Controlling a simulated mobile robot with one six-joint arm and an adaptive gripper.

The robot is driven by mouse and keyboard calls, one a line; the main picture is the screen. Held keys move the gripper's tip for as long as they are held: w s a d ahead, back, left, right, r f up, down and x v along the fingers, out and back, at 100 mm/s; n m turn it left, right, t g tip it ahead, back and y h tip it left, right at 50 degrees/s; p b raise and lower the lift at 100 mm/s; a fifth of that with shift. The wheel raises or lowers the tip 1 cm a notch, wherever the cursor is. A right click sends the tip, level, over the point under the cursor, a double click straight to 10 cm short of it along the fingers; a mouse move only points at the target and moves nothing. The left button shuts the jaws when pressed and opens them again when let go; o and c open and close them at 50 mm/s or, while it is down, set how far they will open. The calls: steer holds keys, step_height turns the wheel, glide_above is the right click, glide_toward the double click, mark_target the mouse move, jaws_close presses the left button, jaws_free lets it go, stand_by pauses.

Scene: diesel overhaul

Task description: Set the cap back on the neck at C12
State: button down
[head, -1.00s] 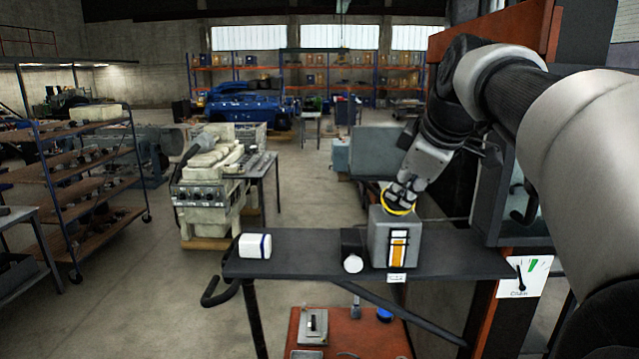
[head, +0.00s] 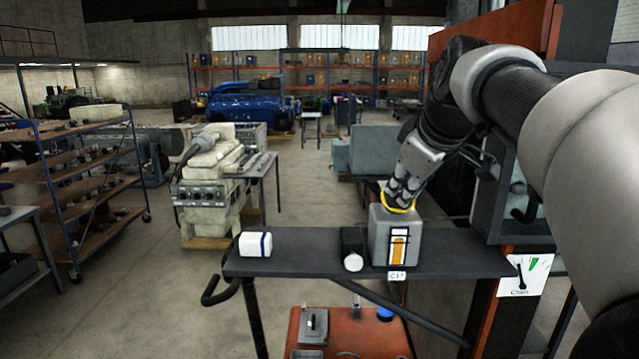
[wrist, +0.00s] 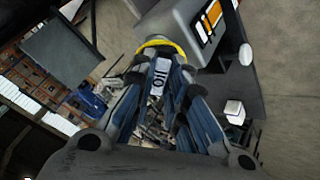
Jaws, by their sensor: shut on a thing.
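A grey can (head: 380,236) with an orange-and-white front panel stands upright on the dark shelf. A yellow ring (head: 398,209) sits at its top, around the neck area; it also shows in the wrist view (wrist: 163,43). My gripper (head: 399,198) is right above the can, with its fingers down at the ring. The fingers hide most of the cap and the neck, so I cannot tell whether the cap is seated. A small tag (head: 397,275) is below the can.
A white box with a blue band (head: 255,244) lies further left on the shelf (head: 300,262). The shelf between them is clear. A red-brown surface (head: 365,335) is below.

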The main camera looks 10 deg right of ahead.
steer(key=c, duration=1.5)
jaws_free()
steer(key=v, duration=1.2)
steer(key=shift+w, duration=0.1)
